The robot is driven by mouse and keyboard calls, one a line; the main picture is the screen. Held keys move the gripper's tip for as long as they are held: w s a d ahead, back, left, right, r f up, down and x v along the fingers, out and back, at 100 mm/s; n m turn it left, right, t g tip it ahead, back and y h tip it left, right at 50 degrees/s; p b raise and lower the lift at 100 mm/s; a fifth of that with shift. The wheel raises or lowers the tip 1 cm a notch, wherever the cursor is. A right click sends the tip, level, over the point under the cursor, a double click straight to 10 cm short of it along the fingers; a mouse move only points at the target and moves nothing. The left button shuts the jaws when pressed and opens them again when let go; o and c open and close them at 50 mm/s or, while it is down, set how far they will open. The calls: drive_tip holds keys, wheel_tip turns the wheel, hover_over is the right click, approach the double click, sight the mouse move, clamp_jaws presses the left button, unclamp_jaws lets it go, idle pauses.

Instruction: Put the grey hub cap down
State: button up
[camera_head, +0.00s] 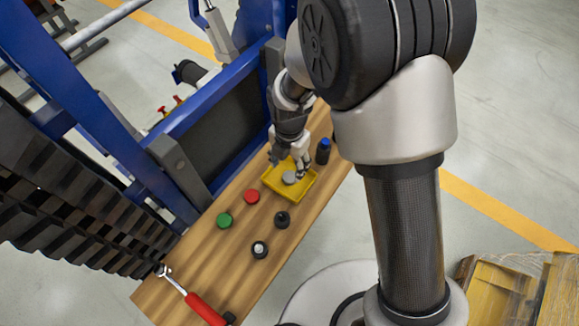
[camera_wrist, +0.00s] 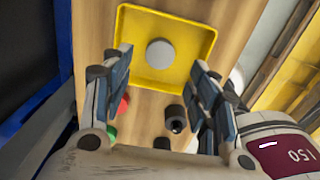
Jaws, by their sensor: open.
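The grey hub cap (camera_head: 289,177) lies in the yellow tray (camera_head: 272,184) on the wooden board. In the wrist view the grey hub cap (camera_wrist: 160,53) is a flat round disc near the middle of the yellow tray (camera_wrist: 190,83), clear of the tray walls. My gripper (camera_head: 288,168) is above the tray. In the wrist view my gripper (camera_wrist: 163,75) has its two fingers wide apart, with the cap visible between and beyond them. Nothing is held.
A blue-topped bottle (camera_head: 323,151) is close by on the right. A red-handled tool (camera_head: 200,306) lies at the near end.

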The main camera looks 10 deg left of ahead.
sight(289, 176)
wheel_tip(289, 176, up, 7)
drive_tip(key=p, duration=0.1)
drive_tip(key=shift+p, duration=0.35)
drive_tip(key=s+d+r+m+t, duration=0.2)
drive_tip(key=s+d+r+m, duration=0.1)
drive_tip(key=d+r+m, duration=1.3)
drive_tip(key=s+d+r+m+t, duration=0.1)
drive_tip(key=s+d+r+m, duration=0.2)
drive_tip(key=s+m, duration=0.3)
drive_tip(key=s+d+r+m+t, duration=0.1)
drive_tip(key=s+d+r+m, duration=0.3)
drive_tip(key=m, duration=0.5)
drive_tip(key=shift+s+d+m+t, duration=0.3)
drive_tip(key=shift+s+d+m, duration=0.1)
drive_tip(key=shift+s, duration=0.5)
